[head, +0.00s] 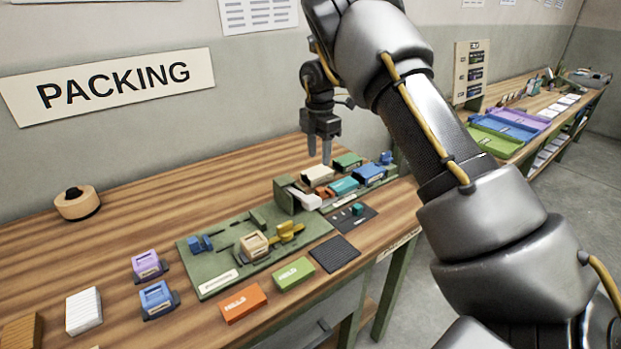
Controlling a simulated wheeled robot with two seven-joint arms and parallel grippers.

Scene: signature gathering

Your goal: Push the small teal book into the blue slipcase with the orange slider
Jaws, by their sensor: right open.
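A small teal book (343,186) lies at the far right of the table, in a row with a blue piece (368,174) to its right, which looks like the blue slipcase. They look close together; I cannot tell whether they touch. An orange piece (323,193), probably the orange slider, shows just left of the teal book. My right gripper (319,151) points down with its fingers apart and empty. It is above and behind this row, near a cream block (317,174). My left gripper is out of view.
A green board (215,283) with a tan block (254,244) and a yellow piece (287,232) lies left of the row. Purple (148,264) and blue (156,298) pieces, orange (243,304) and green (294,273) boxes lie nearer the front. The table's left back is mostly clear.

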